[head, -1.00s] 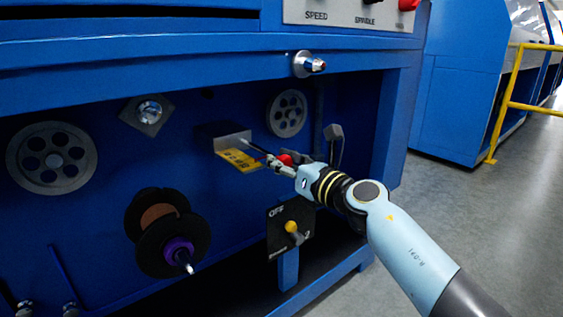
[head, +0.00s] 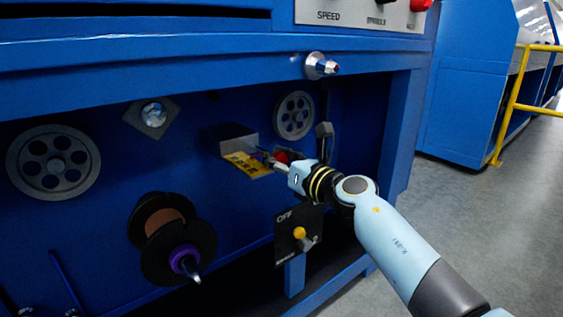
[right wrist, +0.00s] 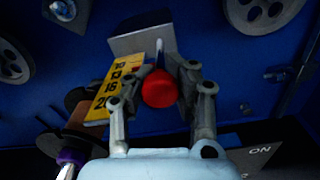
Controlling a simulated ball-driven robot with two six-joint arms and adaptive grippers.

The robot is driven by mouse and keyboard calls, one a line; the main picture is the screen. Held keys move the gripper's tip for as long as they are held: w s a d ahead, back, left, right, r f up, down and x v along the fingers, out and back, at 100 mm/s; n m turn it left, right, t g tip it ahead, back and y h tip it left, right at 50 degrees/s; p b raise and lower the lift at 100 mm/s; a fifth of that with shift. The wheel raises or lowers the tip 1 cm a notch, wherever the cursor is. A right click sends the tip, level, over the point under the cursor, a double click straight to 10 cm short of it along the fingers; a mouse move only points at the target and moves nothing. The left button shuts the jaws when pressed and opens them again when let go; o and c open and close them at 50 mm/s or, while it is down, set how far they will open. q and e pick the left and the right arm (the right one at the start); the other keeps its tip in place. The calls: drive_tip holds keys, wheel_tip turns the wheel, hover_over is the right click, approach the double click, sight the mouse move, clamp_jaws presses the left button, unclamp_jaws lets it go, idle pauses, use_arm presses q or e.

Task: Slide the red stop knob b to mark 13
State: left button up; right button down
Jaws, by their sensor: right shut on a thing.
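The red stop knob (right wrist: 160,88) sits between the fingertips of my right gripper (right wrist: 162,82), which is shut on it. In the head view the knob (head: 282,156) shows just beyond my right gripper (head: 276,162). The knob is on a thin rod (right wrist: 159,52) that comes out of a grey metal block (right wrist: 143,36). A yellow scale plate (right wrist: 108,92) with marks 10, 13, 16 and 20 lies left of the knob. The scale also shows in the head view (head: 246,164). Exactly which mark the knob lines up with cannot be told. My left gripper is out of view.
A grey pulley (head: 294,116) is above and behind my right gripper. A black switch plate (head: 298,236) with a yellow-tipped lever is below it. A dark spool with a purple hub (head: 184,258) stands out lower left. A blue frame post (head: 396,140) is at the right.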

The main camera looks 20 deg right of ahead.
drive_tip(key=shift+f, duration=0.15)
drive_tip(key=c, duration=1.3)
unclamp_jaws()
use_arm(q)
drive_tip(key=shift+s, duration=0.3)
use_arm(e)
drive_tip(key=o, duration=0.3)
drive_tip(key=shift+o, duration=0.2)
drive_tip(key=shift+s, duration=0.1)
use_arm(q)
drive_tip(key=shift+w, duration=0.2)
use_arm(e)
drive_tip(key=v, duration=1.1)
drive_tip(key=shift+s+d, duration=0.15)
drive_tip(key=shift+s, duration=0.25)
